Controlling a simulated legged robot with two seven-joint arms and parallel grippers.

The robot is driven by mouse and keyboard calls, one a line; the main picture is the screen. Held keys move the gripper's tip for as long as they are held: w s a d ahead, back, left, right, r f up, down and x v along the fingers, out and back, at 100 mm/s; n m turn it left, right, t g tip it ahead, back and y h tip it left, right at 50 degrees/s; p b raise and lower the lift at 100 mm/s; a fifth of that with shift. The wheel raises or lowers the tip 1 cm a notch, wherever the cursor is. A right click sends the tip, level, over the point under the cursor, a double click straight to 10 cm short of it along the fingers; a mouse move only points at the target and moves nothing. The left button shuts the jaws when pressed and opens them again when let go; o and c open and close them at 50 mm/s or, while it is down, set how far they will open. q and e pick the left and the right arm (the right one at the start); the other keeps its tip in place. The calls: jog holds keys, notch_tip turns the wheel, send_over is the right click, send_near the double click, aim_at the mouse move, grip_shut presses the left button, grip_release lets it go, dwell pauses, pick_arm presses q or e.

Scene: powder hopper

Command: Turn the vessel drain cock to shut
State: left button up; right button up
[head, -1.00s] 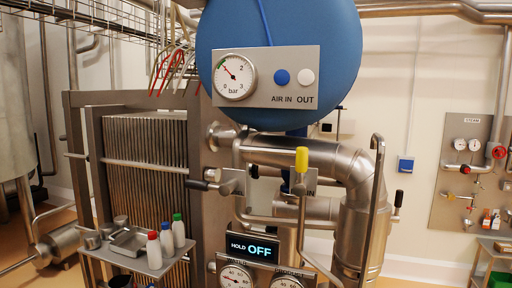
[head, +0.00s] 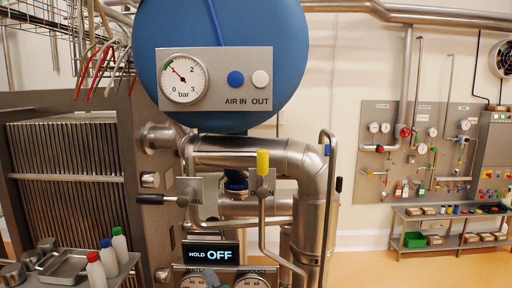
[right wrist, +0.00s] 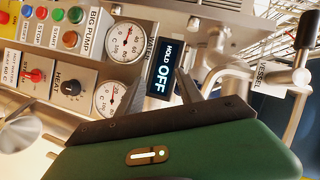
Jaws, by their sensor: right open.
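A black-handled lever (head: 150,199) sticks out to the left, roughly level, below the blue vessel (head: 220,60) in the head view. In the right wrist view this black handle (right wrist: 305,30) stands at the top right, beside a plate reading VESSEL (right wrist: 272,76). A second lever with an upright yellow grip (head: 262,162) stands to its right in the head view, in front of a partly hidden label. My right gripper (right wrist: 198,62) is open and empty in the wrist view, apart from the lever and in front of the HOLD OFF display. My left gripper is not in view.
The HOLD OFF display (head: 211,254) and gauges sit below the levers. Thick steel pipes (head: 310,190) run close on the right. A small shelf with bottles (head: 108,262) stands at lower left. The floor at right is open before a bench (head: 450,220).

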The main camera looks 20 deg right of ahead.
notch_tip(320, 180, up, 22)
jog(key=s+a+m+t+h+p, duration=0.1)
jog(key=s+m+t+h+p, duration=0.25)
jog(key=m, duration=0.95)
jog(key=m+g+h, duration=0.3)
jog(key=m+h, duration=0.5)
jog(key=m, duration=0.9)
send_near(262, 153)
jog(key=shift+y, duration=0.25)
jog(key=p+x, duration=0.7)
jog(key=x, duration=0.3)
jog(key=shift+w+d+r, duration=0.15)
jog(key=shift+w+d, duration=0.05)
jog(key=shift+d, duration=0.05)
jog(key=shift+w+a, duration=0.15)
jog(key=shift+w, duration=0.4)
jog(key=shift+s+d, duration=0.2)
jog(key=shift+d, duration=0.15)
jog(key=c, duration=0.7)
jog(key=shift+c, duration=0.9)
jog(key=shift+a, duration=0.1)
grip_shut()
